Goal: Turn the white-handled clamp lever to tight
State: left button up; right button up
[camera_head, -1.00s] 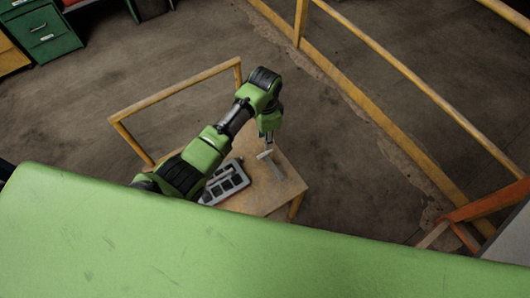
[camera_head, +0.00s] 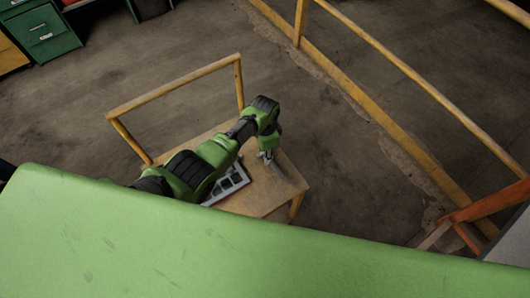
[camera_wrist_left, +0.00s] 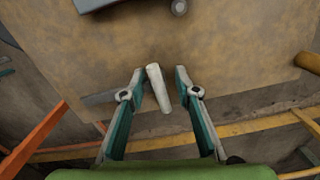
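The white handle of the clamp lever (camera_wrist_left: 158,88) shows in the left wrist view as a pale rod, slightly tilted, between the two fingers of my left gripper (camera_wrist_left: 160,74). The fingers stand apart with a visible gap on both sides of the handle, so the gripper is open around it and not clamped. In the head view my left gripper (camera_head: 266,156) points down over the right part of a small wooden table (camera_head: 255,203); the handle is mostly hidden there. The lever's mount is not clear. My right gripper is not in view.
A grey block with dark hollow cells (camera_head: 229,184) lies on the table, partly behind my left arm. A yellow wooden frame (camera_head: 175,88) rises at the table's back left. Yellow railings (camera_head: 400,85) run along the right. Open concrete floor surrounds the table.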

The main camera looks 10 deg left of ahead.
pick_arm(q)
jog(key=c, duration=0.8)
grip_shut()
jog(key=shift+m, duration=0.4)
jog(key=m, duration=0.2)
jog(key=shift+m, duration=0.4)
jog(key=m, duration=0.3)
jog(key=shift+m, duration=0.3)
jog(key=m, duration=0.5)
jog(key=m+b, duration=0.1)
jog(key=m, duration=0.4)
jog(key=shift+m, duration=0.4)
